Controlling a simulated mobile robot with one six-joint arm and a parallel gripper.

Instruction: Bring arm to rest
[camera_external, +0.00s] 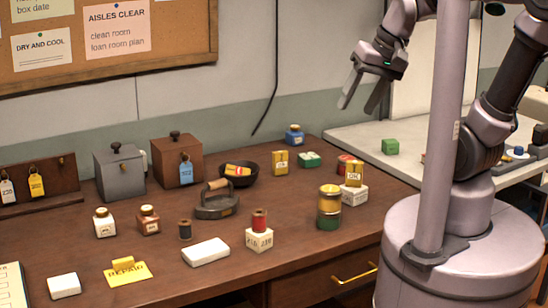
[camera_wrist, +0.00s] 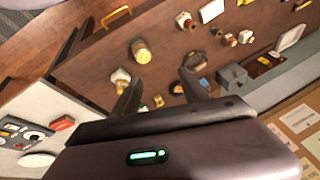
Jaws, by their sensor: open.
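My gripper (camera_external: 363,92) hangs in the air above the back right of the wooden table (camera_external: 140,284), near the wall. Its two fingers are apart with nothing between them. In the wrist view my gripper (camera_wrist: 158,92) also shows open and empty, with the table top well beyond the fingertips. My arm is bent, with its end reaching left and down from the upper right of the external view.
The table holds a black bowl (camera_external: 251,178), a dark iron (camera_external: 217,204), a stacked jar (camera_external: 329,207), a brown box (camera_external: 175,161) and a grey box (camera_external: 120,174). A white side counter (camera_external: 360,139) is at right. A black cord (camera_external: 273,80) hangs on the wall.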

